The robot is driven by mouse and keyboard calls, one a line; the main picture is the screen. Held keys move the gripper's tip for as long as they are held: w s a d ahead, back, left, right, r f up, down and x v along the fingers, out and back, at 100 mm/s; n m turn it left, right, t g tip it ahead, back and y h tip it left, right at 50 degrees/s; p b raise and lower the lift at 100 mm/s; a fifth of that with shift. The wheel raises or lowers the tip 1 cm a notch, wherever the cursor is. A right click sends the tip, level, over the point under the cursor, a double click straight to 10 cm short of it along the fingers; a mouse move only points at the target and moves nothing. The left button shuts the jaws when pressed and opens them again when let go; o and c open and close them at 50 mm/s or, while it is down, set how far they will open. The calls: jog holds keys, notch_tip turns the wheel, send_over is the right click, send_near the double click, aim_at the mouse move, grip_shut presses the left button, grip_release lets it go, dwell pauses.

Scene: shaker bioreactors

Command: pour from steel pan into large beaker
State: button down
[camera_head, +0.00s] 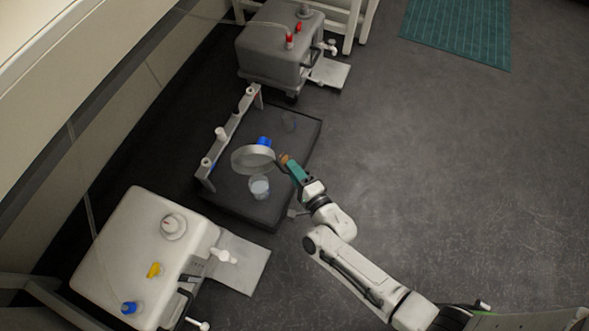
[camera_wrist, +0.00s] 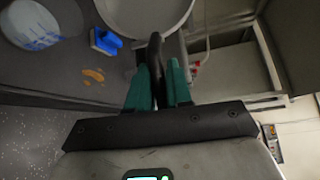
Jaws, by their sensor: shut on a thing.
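The steel pan (camera_head: 252,160) is held in the air above the black platform, and its round body also shows at the top of the wrist view (camera_wrist: 146,14). It looks tilted in the head view; its contents cannot be made out. My gripper (camera_head: 288,163) is shut on the pan's dark handle (camera_wrist: 156,62), with the teal fingers (camera_wrist: 157,88) on both sides. A clear beaker (camera_head: 259,188) with pale liquid stands just below the pan in the picture, and also at the upper left of the wrist view (camera_wrist: 31,24). No falling stream is visible.
The black platform (camera_head: 232,207) also carries a blue object (camera_head: 264,141), a faint clear vessel (camera_head: 289,121) and a rail (camera_head: 228,133) along its left side. An orange-brown patch (camera_wrist: 93,75) lies on its surface. Grey (camera_head: 270,50) and white (camera_head: 140,255) machines flank it. Floor on the right is clear.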

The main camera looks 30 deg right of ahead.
jog(key=shift+w+r+g+p, duration=0.15)
jog(key=shift+r+g+p, duration=0.2)
jog(key=shift+p, duration=0.25)
jog(key=shift+w+d+r+p, duration=0.15)
jog(key=shift+p, duration=0.5)
jog(key=shift+w+d+r+m+g+p, duration=0.1)
jog(key=shift+w+m+g+p, duration=0.2)
jog(key=shift+g+p, duration=0.45)
jog(key=shift+p, duration=0.35)
jog(key=shift+w+r+p, duration=0.1)
jog(key=shift+r+p, duration=0.05)
jog(key=shift+p, duration=0.25)
jog(key=p, duration=0.1)
jog(key=g+p, duration=0.1)
jog(key=p, duration=0.1)
jog(key=shift+w+d+r+m, duration=0.2)
jog(key=shift+w+m, duration=0.1)
jog(key=shift+w, duration=0.05)
jog(key=shift+w+f+y+p, duration=0.1)
jog(key=shift+y+p, duration=0.2)
